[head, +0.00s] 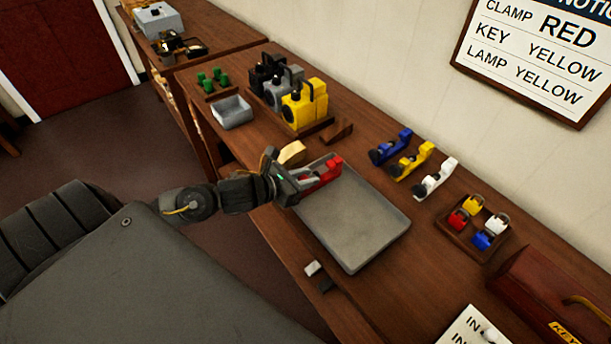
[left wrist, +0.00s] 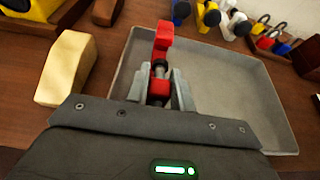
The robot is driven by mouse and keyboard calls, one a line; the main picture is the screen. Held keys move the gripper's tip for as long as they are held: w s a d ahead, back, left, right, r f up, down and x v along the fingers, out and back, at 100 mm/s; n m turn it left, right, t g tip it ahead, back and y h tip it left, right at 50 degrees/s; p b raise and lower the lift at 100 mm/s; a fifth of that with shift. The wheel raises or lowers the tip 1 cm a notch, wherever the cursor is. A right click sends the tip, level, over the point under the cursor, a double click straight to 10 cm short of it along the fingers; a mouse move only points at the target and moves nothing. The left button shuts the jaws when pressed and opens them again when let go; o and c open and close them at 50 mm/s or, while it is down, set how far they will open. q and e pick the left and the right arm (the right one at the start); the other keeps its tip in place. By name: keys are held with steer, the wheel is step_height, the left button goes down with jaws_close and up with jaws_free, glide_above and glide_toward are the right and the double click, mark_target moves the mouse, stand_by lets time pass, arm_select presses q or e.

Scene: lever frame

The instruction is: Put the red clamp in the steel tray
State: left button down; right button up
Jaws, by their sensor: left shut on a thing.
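The red clamp (head: 325,172) is held by my left gripper (head: 302,184) over the left end of the steel tray (head: 352,226). In the left wrist view the red clamp (left wrist: 162,48) stands between the two fingers of my left gripper (left wrist: 160,88), which are shut on it. The steel tray (left wrist: 232,88) lies behind and to the right of the clamp there, and its visible floor is empty. I cannot tell whether the clamp touches the tray. My right gripper is in neither view.
Blue (head: 391,147), yellow (head: 412,162) and white (head: 435,180) clamps stand behind the tray. A padlock holder (head: 455,237) is to their right. A pale yellow block (head: 292,153) sits at the tray's left. Several lamps (head: 305,104) stand farther back. A notice (head: 540,50) reads "CLAMP RED".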

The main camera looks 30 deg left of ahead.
arm_select(q)
steer(key=shift+f, duration=0.1)
steer(key=c, duration=1.2)
jaws_free()
steer(key=shift+s, duration=0.1)
steer(key=b+v, duration=0.2)
steer(key=v, duration=0.4)
steer(key=shift+s, duration=0.2)
steer(key=shift+r+p+v, duration=0.2)
steer(key=shift+p+v, duration=1.45)
steer(key=shift+v, duration=1.1)
steer(key=shift+w, duration=0.1)
